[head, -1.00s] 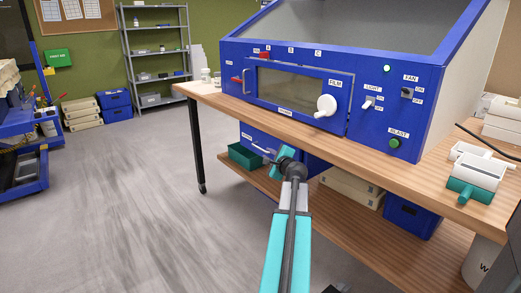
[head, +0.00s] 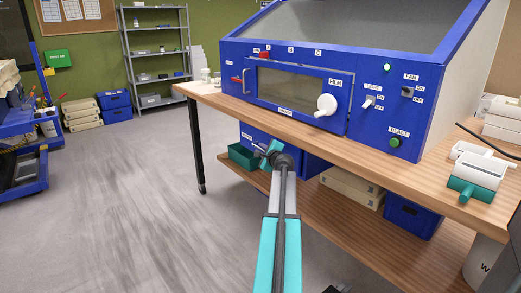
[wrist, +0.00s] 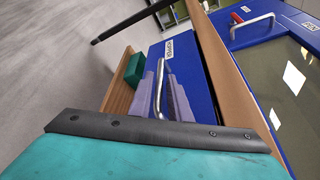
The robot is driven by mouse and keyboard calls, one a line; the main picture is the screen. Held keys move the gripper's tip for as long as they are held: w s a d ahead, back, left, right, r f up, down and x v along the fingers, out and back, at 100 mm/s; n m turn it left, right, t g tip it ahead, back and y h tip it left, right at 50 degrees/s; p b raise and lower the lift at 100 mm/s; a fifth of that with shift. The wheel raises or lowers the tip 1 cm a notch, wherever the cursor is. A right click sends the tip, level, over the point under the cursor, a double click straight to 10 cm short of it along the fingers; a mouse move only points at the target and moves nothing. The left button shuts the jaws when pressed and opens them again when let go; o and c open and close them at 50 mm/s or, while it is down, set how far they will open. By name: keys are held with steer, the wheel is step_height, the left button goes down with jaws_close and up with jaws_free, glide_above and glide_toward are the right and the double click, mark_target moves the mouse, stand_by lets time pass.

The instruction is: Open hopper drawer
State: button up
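The hopper drawer (head: 256,137) is a blue front under the bench top, at the left below the cabinet. The wrist view also shows its blue face (wrist: 188,72), with a white label and a bent metal handle (wrist: 161,85). The teal housing with a dark edge fills the bottom of that view.
The wooden bench top (head: 330,150) overhangs the drawer. A green bin (head: 242,156) stands on the lower shelf beside it. The blue cabinet (head: 235,110) with its film window and knob stands above. The grey floor (head: 110,200) to the left is clear.

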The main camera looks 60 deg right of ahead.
steer(key=shift+x, duration=1.2)
